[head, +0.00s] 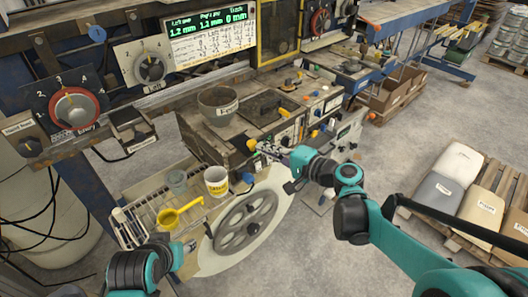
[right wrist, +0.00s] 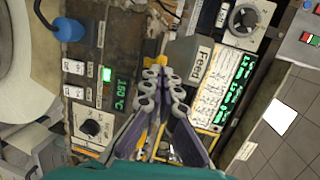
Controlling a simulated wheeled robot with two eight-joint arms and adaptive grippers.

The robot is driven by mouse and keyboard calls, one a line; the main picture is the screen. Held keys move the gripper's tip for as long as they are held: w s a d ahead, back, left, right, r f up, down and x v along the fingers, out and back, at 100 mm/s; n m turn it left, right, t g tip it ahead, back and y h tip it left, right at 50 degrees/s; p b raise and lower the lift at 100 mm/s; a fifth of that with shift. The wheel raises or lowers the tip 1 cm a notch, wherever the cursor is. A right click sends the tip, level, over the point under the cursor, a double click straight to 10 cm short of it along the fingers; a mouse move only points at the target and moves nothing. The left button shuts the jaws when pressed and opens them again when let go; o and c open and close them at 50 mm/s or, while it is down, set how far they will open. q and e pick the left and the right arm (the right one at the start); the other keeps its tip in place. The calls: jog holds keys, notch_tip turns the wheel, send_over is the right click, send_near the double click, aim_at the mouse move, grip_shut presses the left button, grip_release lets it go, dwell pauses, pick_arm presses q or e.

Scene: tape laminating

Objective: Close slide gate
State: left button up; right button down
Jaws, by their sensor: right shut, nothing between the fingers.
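A grey pot (head: 219,106) stands on the box. A yellow ladle (head: 180,214), a yellow-white cup (head: 216,180) and a grey cup (head: 177,181) are on the lower left, by a large handwheel (head: 245,222). A control panel (right wrist: 95,90) and a "Feed" display box (right wrist: 218,88) flank the right fingers.

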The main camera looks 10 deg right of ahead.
aim_at(239, 136)
pick_arm(q)
jog(key=shift+f, duration=0.1)
pick_arm(e)
jog(key=shift+w+a, duration=0.25)
jog(key=x, duration=0.3)
jog(key=r+x, duration=0.1)
jog(key=x, duration=0.1)
jog(key=shift+w+d+f, duration=0.1)
jog(key=shift+w+f, duration=0.05)
jog(key=shift+w, duration=0.35)
jog(key=shift+d, duration=0.1)
pick_arm(q)
jog(key=shift+s+d, duration=0.1)
pick_arm(e)
jog(key=shift+s, duration=0.1)
